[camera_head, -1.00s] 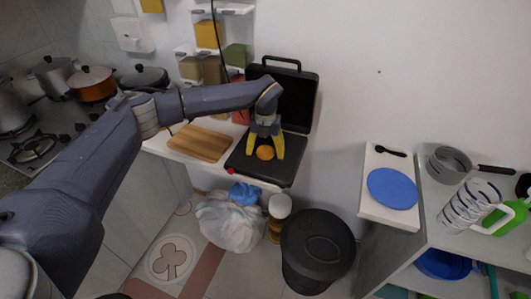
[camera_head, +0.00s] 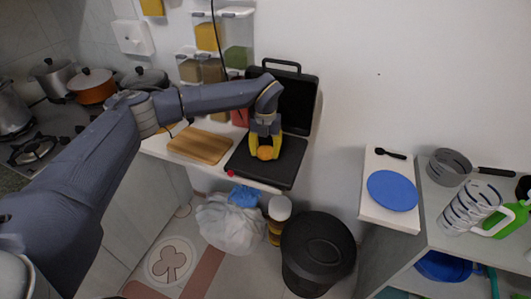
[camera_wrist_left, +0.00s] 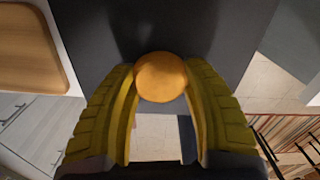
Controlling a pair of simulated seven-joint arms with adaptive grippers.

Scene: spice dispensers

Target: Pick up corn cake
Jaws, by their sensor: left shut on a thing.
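The corn cake (camera_head: 265,153) is a small round orange-yellow piece at the dark open grill (camera_head: 283,170). My left gripper (camera_head: 265,151) has its yellow fingers closed on the cake's two sides. In the left wrist view the cake (camera_wrist_left: 161,77) sits between the fingertips of the left gripper (camera_wrist_left: 162,80), touching both. The grill plate (camera_wrist_left: 95,30) lies beneath it; I cannot tell whether the cake is clear of the plate. My right gripper does not show.
A wooden board (camera_head: 200,145) lies left of the grill, and the grill's raised lid (camera_head: 297,103) stands behind it. A blue plate (camera_head: 392,190) rests on a white shelf at right. A black bin (camera_head: 318,250) stands below. Pots (camera_head: 92,85) are at left.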

